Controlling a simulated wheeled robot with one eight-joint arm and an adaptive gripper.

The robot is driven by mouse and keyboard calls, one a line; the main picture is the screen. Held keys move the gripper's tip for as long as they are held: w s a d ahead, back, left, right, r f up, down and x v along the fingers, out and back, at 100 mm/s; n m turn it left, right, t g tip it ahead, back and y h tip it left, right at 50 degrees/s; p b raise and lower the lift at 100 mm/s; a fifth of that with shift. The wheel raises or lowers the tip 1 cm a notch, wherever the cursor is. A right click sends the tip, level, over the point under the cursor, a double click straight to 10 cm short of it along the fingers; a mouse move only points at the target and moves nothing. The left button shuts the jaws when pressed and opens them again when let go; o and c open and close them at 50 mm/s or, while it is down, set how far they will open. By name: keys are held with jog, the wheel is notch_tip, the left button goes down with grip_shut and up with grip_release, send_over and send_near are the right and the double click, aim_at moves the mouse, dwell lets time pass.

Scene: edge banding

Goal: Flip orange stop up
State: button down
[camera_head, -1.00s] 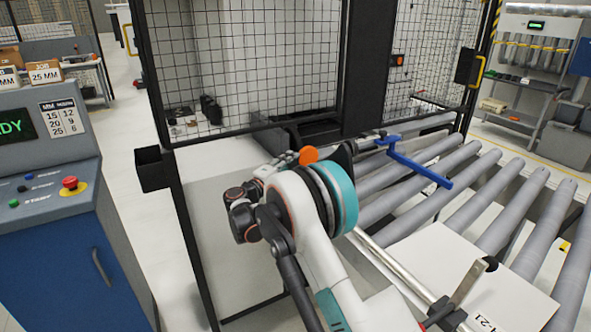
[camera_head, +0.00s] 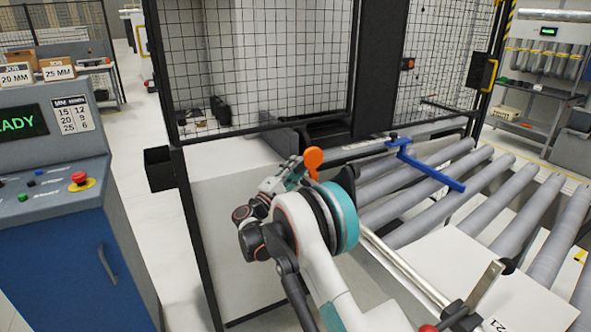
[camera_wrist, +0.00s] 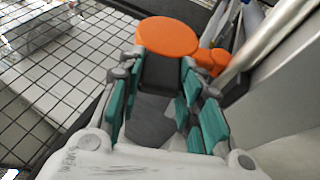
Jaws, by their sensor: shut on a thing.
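The orange stop (camera_head: 313,158) is a round orange paddle at the near end of the guide rail, beside the machine. In the head view it stands up above my gripper's fingertips, with a narrow neck below the disc. My gripper (camera_head: 294,174) is at the stop, partly hidden by my wrist. In the wrist view the orange disc (camera_wrist: 168,37) lies just beyond the fingertips, with a smaller orange knob at its right. My gripper's teal-padded fingers (camera_wrist: 158,82) are closed around the dark part under the disc. The exact contact is hard to see.
A blue bar (camera_head: 432,173) reaches over the grey rollers (camera_head: 480,200) at the right. A white panel (camera_head: 470,268) lies on the rollers at the front. Mesh guarding (camera_head: 260,65) stands behind. The blue control console (camera_head: 55,200) is at the left.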

jog(key=c, duration=1.1)
grip_release()
jog(key=shift+w+d, duration=0.15)
jog(key=v, duration=1.2)
jog(key=shift+f, duration=0.1)
